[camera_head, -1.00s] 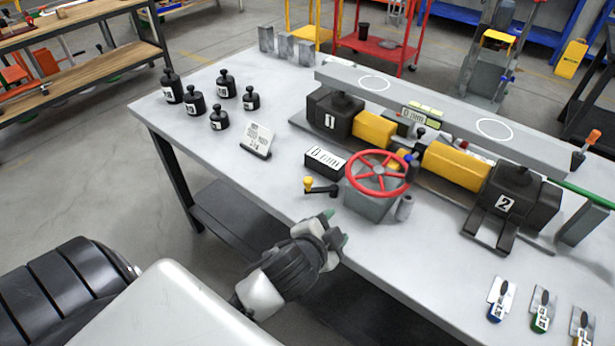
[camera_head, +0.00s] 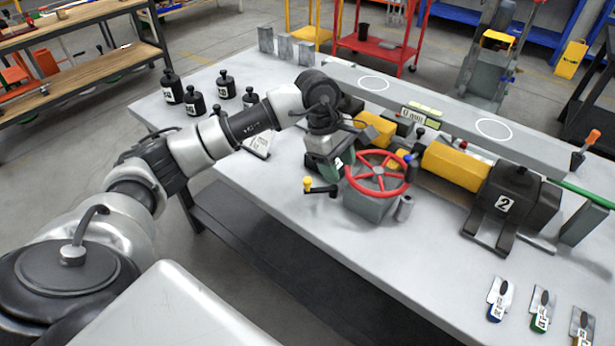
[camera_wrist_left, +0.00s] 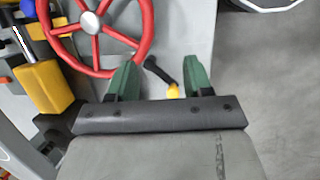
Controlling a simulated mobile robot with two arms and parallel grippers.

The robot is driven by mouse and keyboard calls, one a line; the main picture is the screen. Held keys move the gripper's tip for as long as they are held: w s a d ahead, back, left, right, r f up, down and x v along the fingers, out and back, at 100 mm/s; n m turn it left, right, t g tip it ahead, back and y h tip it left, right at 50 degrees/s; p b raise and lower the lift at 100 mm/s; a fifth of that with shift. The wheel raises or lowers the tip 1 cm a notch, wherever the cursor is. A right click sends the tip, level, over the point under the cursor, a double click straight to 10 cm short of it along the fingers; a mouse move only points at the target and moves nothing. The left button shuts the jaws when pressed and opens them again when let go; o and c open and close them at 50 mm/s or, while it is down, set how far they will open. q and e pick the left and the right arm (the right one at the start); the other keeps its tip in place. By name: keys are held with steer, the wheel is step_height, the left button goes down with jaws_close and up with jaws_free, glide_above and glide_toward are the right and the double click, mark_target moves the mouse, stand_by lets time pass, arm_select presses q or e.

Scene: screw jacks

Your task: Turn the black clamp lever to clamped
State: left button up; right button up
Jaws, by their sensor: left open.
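A black lever (camera_head: 323,189) with a yellow knob (camera_head: 308,184) sticks out on the left side of the grey block under the red handwheel (camera_head: 378,169). In the left wrist view the black lever (camera_wrist_left: 158,72) and its yellow knob (camera_wrist_left: 173,91) show between my fingers. My left gripper (camera_wrist_left: 160,62) is open and empty, with its green fingers apart on either side of the lever; I cannot tell how far above it they are. In the head view my left gripper (camera_head: 335,164) is above the table beside the handwheel. My right gripper is not in view.
The red handwheel (camera_wrist_left: 92,22) lies close to the left finger in the wrist view. Black weights (camera_head: 194,100) stand at the left.

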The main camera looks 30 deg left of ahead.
mark_target(307, 179)
arm_select(q)
steer(key=a+r+y, duration=0.2)
steer(key=a+y, duration=0.2)
steer(key=a, duration=0.4)
steer(key=shift+g, duration=0.3)
steer(key=f, duration=0.7)
steer(key=f+p, duration=0.1)
steer(key=f, duration=0.2)
steer(key=shift+d+f, duration=0.2)
steer(key=shift+d, duration=0.05)
steer(key=shift+c, duration=0.5)
jaws_close()
